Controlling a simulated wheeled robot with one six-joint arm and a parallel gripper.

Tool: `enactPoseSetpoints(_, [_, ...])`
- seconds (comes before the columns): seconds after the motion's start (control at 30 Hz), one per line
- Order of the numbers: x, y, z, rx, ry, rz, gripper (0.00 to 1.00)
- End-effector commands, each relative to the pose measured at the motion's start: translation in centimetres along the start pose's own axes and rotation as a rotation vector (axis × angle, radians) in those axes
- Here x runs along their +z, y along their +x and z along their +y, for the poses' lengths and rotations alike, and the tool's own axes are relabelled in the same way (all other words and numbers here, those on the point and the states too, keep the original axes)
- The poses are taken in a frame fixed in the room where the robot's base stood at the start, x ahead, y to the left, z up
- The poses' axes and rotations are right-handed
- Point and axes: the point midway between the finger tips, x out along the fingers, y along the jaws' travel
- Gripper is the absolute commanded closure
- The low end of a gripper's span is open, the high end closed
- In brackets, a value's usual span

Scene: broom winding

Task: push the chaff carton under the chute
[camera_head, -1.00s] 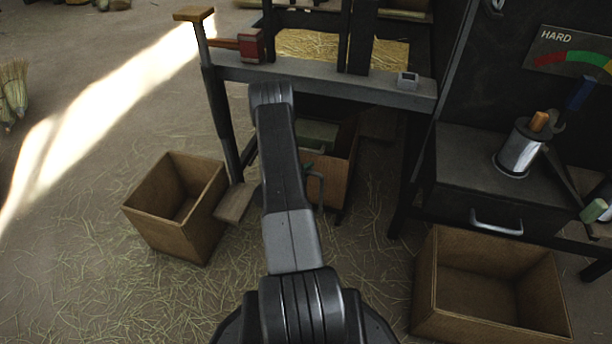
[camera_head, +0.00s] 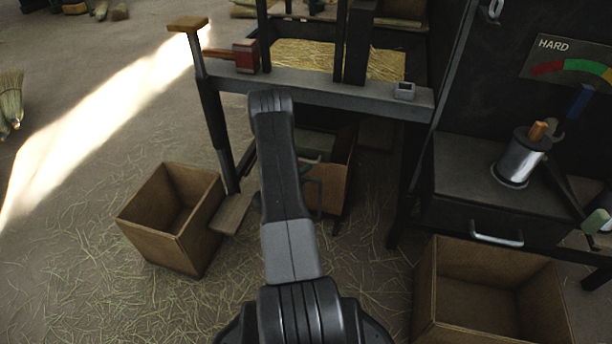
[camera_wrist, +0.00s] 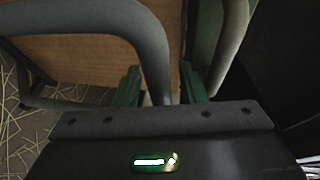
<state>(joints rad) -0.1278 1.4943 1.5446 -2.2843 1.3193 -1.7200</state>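A brown open carton (camera_head: 333,185) stands under the bench, partly hidden behind my arm. A green-grey item (camera_head: 318,143) shows at its top. I take it as the chaff carton, though no label shows. In the wrist view its brown panel (camera_wrist: 95,62) fills the upper left, with a thick grey curved bar (camera_wrist: 150,45) in front. My gripper (camera_wrist: 162,88) has its green fingers apart, one on each side of the bar. A narrow gap shows right of the bar; contact on the left is unclear. My gripper is mostly hidden in the head view. I cannot identify the chute.
A second open carton (camera_head: 160,237) stands left beside a pedal plate (camera_head: 231,213). A third (camera_head: 425,290) stands at front right below a drawer cabinet (camera_head: 470,230). The bench (camera_head: 330,90) spans above, with a leg (camera_head: 215,125) at left. Straw litters the floor.

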Motion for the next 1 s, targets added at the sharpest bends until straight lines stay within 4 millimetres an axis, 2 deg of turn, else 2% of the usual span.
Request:
enactPoseSetpoints(0.17, [0.1, -1.2, -0.1, 0.001, -0.003, -0.002, 0.62])
enactPoseSetpoints(0.27, [0.1, -2.9, -0.2, 0.002, -0.003, -0.004, 0.62])
enactPoseSetpoints(0.5, [0.1, -8.4, -0.2, 0.002, -0.005, -0.005, 0.62])
enactPoseSetpoints(0.7, [0.1, -11.8, -0.2, 0.0, -0.002, -0.004, 0.62])
enactPoseSetpoints(0.83, [0.1, -13.1, -0.1, 0.001, -0.002, -0.002, 0.62])
enactPoseSetpoints(1.0, [0.0, -13.8, 0.0, 0.0, 0.0, -0.001, 0.62])
